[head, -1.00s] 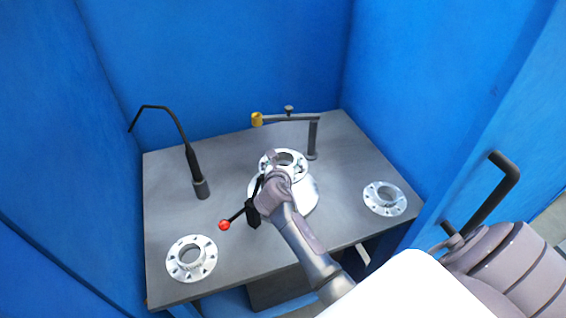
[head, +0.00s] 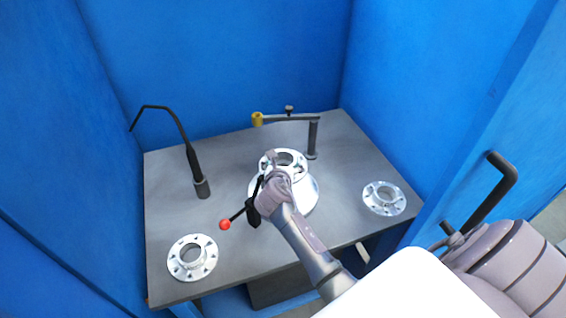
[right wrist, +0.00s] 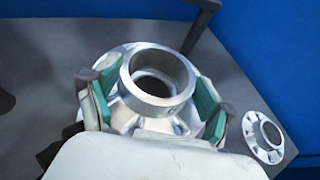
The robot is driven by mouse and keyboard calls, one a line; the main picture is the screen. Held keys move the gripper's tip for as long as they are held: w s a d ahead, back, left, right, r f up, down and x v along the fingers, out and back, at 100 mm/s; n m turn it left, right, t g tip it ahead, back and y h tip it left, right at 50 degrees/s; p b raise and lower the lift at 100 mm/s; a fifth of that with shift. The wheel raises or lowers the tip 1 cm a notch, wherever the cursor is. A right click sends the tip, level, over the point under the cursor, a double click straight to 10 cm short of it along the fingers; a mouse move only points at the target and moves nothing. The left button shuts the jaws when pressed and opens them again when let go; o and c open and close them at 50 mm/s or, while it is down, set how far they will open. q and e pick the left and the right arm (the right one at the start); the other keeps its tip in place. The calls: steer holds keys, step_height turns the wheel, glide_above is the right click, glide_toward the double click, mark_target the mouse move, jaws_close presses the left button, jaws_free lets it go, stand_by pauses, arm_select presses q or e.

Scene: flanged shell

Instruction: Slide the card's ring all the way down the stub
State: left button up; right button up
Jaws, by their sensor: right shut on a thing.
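I see no card with a ring in these views. A silver flanged ring (head: 270,160) with a raised round collar sits at the top of a pale, cone-shaped shell (head: 308,196) in the middle of the table. My right gripper (head: 274,172) is at the ring's near side and hides part of it and of the shell. In the right wrist view, the collar (right wrist: 158,68) stands between my right gripper's green-padded fingers (right wrist: 155,105), which are shut on the flanged ring from both sides. I cannot tell whether ring and shell are apart. My left gripper is not in view.
The grey table (head: 235,255) also holds two loose flanges, at front left (head: 192,258) and right (head: 384,198). A black bent-neck post (head: 195,170) stands left, and a post with a yellow-tipped arm (head: 290,118) behind. A red-knobbed lever (head: 225,225) juts left. Blue walls surround the table.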

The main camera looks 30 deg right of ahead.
steer(key=shift+w+r+p, duration=0.1)
steer(key=shift+r+p, duration=0.2)
steer(key=shift+p, duration=0.15)
steer(key=shift+f+b, duration=0.6)
steer(key=shift+f, duration=0.45)
stand_by(0.5)
steer(key=shift+r+p, duration=0.2)
steer(key=shift+p, duration=0.3)
steer(key=shift+r+p, duration=0.4)
steer(key=shift+p, duration=0.1)
steer(key=shift+r, duration=0.1)
stand_by(0.3)
steer(key=shift+p, duration=0.95)
stand_by(1.2)
